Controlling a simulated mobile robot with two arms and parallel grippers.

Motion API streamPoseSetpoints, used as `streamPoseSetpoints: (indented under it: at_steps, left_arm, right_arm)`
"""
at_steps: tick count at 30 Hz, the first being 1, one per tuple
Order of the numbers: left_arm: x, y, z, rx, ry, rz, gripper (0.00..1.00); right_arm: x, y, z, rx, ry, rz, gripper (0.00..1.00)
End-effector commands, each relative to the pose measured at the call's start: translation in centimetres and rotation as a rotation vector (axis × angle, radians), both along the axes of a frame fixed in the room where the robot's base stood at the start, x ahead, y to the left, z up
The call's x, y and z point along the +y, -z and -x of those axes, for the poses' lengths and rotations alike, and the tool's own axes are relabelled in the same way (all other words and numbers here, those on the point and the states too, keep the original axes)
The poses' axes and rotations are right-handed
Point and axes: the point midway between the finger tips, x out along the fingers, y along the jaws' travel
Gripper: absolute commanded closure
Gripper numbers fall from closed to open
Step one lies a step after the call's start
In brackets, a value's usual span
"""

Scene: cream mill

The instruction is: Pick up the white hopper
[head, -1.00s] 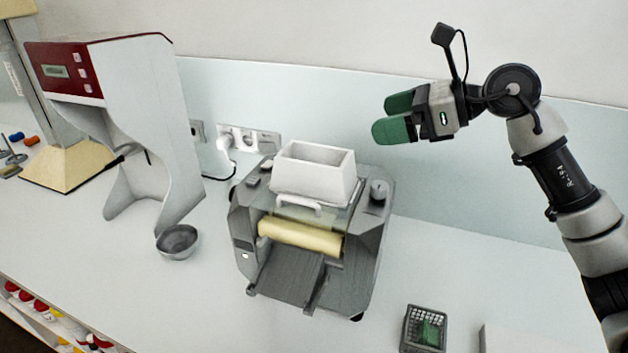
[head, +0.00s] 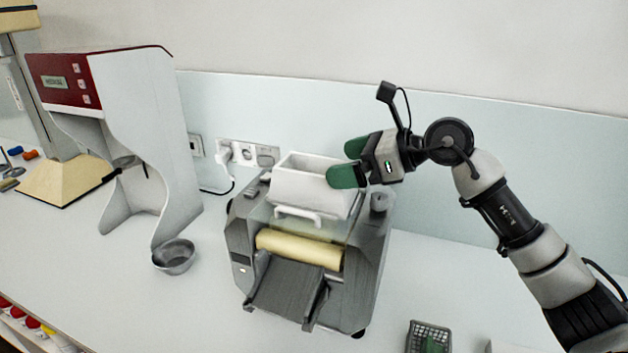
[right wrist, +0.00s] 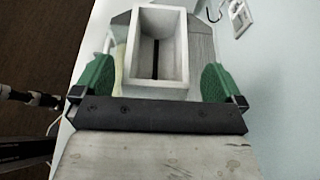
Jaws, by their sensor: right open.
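The white hopper (head: 309,184) is an open-topped box with a white handle bar at its front, seated on top of the grey mill (head: 357,250). My right gripper (head: 346,164) has green fingers and is open at the hopper's right end, near its rim. In the right wrist view the hopper (right wrist: 186,84) lies ahead between the two spread green fingers (right wrist: 157,80), with a gap on each side. A dark slot shows at the hopper's bottom. I cannot tell whether either finger touches it. My left gripper is not in view.
A cream-coloured roller (head: 300,249) sits in front of the hopper. A metal bowl (head: 174,256) and a red-and-white machine (head: 150,130) stand to the left. Wall sockets (head: 247,154) are behind.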

Motion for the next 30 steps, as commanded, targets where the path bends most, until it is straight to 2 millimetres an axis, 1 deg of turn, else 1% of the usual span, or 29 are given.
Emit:
streamPoseSetpoints:
  at_steps: [1,3,6,9,15,16,17,24,25,30]
  left_arm:
    - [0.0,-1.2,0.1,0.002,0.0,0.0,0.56]
    - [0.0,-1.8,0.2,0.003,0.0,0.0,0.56]
    - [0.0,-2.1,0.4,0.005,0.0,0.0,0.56]
    - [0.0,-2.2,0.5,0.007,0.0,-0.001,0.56]
    - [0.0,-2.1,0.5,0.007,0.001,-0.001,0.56]
    - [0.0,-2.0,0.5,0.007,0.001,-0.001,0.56]
    - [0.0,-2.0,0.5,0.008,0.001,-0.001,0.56]
    - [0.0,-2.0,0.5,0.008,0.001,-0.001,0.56]
    - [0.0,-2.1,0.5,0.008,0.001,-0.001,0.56]
    - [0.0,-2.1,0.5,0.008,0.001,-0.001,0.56]
  right_arm:
    - [0.9,-0.2,-0.1,0.005,-0.004,-0.001,0.0]
    - [1.9,0.2,-0.4,0.003,-0.005,-0.001,0.0]
    - [2.9,0.9,-0.9,0.004,-0.003,0.0,0.0]
    - [3.3,1.3,-1.1,0.002,-0.001,-0.001,0.0]
    - [3.3,1.4,-1.2,0.0,-0.001,0.0,0.0]
    - [3.3,1.4,-1.2,-0.001,-0.001,0.0,0.02]
    - [3.3,1.4,-1.2,-0.001,-0.001,0.0,0.06]
    - [3.3,1.4,-1.1,-0.001,-0.001,0.0,0.43]
    - [3.3,1.3,-1.1,-0.001,-0.001,-0.001,0.45]
    - [3.3,1.3,-1.1,-0.001,-0.001,-0.001,0.45]
